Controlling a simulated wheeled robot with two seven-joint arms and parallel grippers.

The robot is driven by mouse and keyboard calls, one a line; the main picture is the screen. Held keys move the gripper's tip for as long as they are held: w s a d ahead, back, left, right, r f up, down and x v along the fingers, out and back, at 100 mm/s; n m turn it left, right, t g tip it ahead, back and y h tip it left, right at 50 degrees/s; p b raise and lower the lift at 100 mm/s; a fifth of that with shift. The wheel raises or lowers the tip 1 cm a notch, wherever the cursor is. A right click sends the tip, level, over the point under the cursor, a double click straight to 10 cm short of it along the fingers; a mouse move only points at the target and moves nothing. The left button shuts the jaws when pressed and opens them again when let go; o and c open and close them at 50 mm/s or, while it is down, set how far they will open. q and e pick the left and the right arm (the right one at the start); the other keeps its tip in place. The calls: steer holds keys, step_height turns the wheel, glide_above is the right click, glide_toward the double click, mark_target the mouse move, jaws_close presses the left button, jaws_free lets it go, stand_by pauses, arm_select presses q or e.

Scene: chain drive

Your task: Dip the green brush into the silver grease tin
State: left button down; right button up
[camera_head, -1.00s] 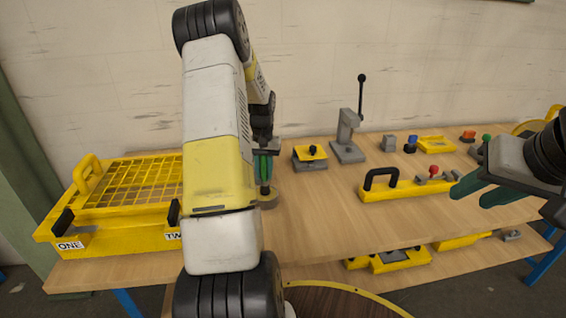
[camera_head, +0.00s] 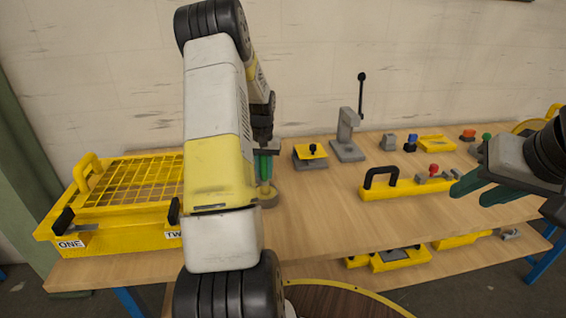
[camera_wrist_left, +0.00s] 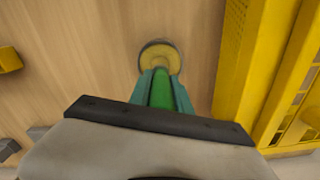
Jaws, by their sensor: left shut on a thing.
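My left gripper (camera_head: 264,165) is shut on the green brush (camera_wrist_left: 162,92), whose handle is between the teal fingers. The brush (camera_head: 264,168) is about upright and points down at the silver grease tin (camera_head: 268,201) on the bench. In the left wrist view the tin (camera_wrist_left: 146,46) is a grey rim around a yellow middle, straight beyond the brush. The brush's lower end overlaps the tin; I cannot tell how deep it reaches. My right gripper (camera_head: 470,195) is empty, its teal fingers apart, over the bench's right side.
A yellow basket (camera_head: 110,240) with a mesh top stands left of the tin. A yellow-topped block (camera_head: 311,158) and a lever press (camera_head: 347,140) stand behind to the right. A yellow tray with a black handle (camera_head: 390,190) lies further right. Bench in front of the tin is clear.

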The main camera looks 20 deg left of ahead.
arm_select(q)
steer(key=shift+r, duration=3.5)
steer(key=shift+d, duration=0.1)
